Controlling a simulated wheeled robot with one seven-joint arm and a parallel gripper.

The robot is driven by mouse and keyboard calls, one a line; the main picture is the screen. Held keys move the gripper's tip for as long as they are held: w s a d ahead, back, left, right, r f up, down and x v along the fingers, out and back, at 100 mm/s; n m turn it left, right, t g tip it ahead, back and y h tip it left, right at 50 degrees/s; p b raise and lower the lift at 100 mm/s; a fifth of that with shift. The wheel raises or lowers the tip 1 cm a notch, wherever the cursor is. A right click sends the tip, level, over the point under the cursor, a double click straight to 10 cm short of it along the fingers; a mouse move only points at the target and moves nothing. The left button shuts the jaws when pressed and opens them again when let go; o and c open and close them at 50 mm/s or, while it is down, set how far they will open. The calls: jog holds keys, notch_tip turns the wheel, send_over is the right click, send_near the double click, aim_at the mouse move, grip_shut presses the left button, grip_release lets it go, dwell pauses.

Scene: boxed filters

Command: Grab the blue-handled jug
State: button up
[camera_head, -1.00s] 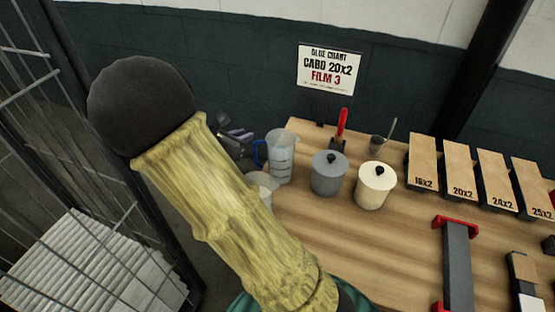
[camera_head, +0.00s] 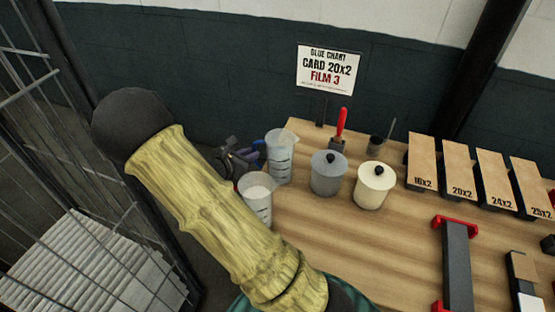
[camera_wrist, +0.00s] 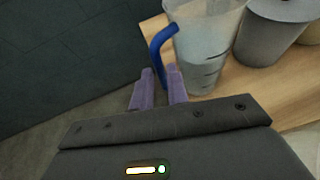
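The blue-handled jug (camera_head: 280,160) is a clear, marked beaker standing upright at the back left of the wooden bench. Its body (camera_wrist: 210,50) and blue handle (camera_wrist: 158,48) show in the wrist view, the handle on the left side. My gripper (camera_wrist: 160,72) has two purple fingers spread a little apart. The lower handle shows in the gap between them; whether the fingers are around it or just short of it is unclear. In the head view my gripper (camera_head: 246,154) is left of the jug, partly hidden behind my arm.
A second clear jug with white contents (camera_head: 258,197) stands in front, near my forearm. A grey lidded pot (camera_head: 328,174) and a cream lidded pot (camera_head: 372,187) stand to the right. A wire cage (camera_head: 90,150) is at left.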

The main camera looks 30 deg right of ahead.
jog(key=shift+d, duration=0.1)
jog(key=x, duration=0.4)
jog(key=shift+w+d+f+p, duration=0.25)
jog(key=shift+p, duration=0.05)
grip_shut()
dwell(1.0)
